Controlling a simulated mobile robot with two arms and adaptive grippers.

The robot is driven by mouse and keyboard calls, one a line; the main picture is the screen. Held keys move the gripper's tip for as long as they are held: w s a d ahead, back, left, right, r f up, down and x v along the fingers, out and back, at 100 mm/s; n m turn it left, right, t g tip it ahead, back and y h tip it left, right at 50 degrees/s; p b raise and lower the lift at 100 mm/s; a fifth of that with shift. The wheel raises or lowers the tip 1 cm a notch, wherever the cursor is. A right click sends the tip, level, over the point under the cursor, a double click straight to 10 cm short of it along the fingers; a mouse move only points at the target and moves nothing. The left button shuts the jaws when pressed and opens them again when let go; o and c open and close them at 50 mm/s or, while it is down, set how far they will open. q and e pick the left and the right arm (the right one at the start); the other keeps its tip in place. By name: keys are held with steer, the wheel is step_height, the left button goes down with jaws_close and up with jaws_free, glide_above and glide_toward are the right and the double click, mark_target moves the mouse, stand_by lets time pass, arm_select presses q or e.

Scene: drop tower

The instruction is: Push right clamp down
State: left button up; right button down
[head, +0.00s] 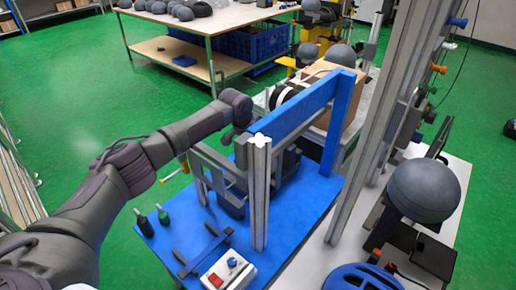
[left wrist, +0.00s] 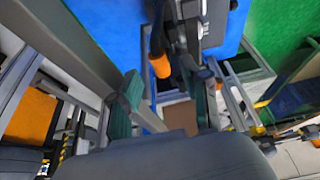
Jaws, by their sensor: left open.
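My left arm reaches in from the left to the blue frame of the drop tower. In the left wrist view my left gripper (left wrist: 166,108) is open, with its two fingers apart and nothing seen between the tips. A clamp handle with an orange grip (left wrist: 161,66) shows just beyond the fingers, close to them; I cannot tell whether they touch. I cannot tell for certain that this is the right clamp. In the head view the gripper's fingertips are hard to make out behind the blue crossbeam (head: 305,104). My right gripper is not in view.
The blue table (head: 300,210) carries a grey post (head: 259,190), a control box with a red button (head: 228,270) and two small dark bottles (head: 152,219). A grey helmet (head: 424,190) stands at the right. Green floor lies open at the left.

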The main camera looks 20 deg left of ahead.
arm_select(q)
steer(key=shift+x, duration=1.3)
steer(key=shift+a, duration=0.1)
jaws_close()
